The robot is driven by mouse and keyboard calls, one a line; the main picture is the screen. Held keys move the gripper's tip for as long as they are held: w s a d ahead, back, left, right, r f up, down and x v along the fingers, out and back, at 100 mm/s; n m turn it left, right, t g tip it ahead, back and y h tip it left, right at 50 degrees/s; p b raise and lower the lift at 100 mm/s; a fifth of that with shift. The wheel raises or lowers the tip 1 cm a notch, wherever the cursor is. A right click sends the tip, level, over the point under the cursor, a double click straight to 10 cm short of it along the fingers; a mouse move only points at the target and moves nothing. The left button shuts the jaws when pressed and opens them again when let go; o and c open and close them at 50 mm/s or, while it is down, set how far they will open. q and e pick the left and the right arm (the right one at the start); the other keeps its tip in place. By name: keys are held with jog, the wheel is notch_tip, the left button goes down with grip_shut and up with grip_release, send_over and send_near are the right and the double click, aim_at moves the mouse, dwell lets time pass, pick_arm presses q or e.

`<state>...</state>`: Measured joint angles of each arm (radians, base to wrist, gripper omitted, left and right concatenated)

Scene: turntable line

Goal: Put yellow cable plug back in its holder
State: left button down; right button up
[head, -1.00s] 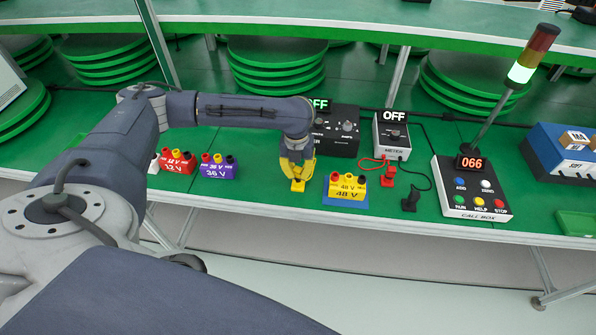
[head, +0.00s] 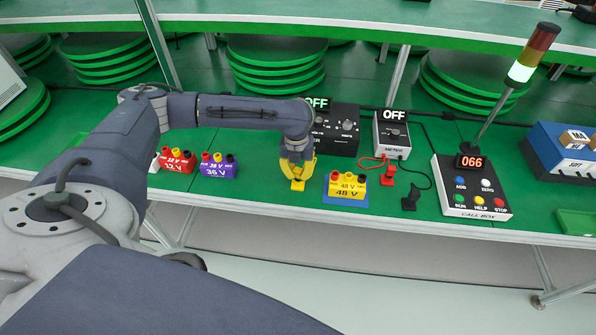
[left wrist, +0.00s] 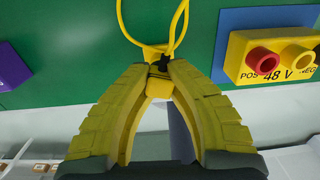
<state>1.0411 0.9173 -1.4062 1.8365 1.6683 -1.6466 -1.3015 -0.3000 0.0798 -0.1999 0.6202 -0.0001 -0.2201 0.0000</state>
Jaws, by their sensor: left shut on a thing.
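My left gripper (head: 297,176), with yellow fingers, points down beside the yellow 48 V block (head: 347,187), left of it. In the left wrist view its fingertips (left wrist: 164,72) are closed around the yellow cable plug (left wrist: 158,88). A yellow cable (left wrist: 124,22) loops away from the plug toward the top of that view. A small yellow piece (head: 298,186) shows right under the fingers in the head view, near the table's front edge. I cannot tell whether it is the plug or its holder. My right gripper is not in view.
A red 12 V block (head: 176,164) and a purple 36 V block (head: 218,167) stand to the left. To the right are a red plug (head: 388,176), a black plug (head: 410,200), the meter (head: 391,138) and the call box (head: 472,190). A black supply box (head: 338,132) stands behind.

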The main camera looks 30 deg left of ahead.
pick_arm(q)
jog(key=shift+f, duration=0.45)
dwell(1.3)
jog(key=c, duration=1.3)
grip_release()
jog(key=shift+r, duration=0.1)
jog(key=shift+r, duration=3.65)
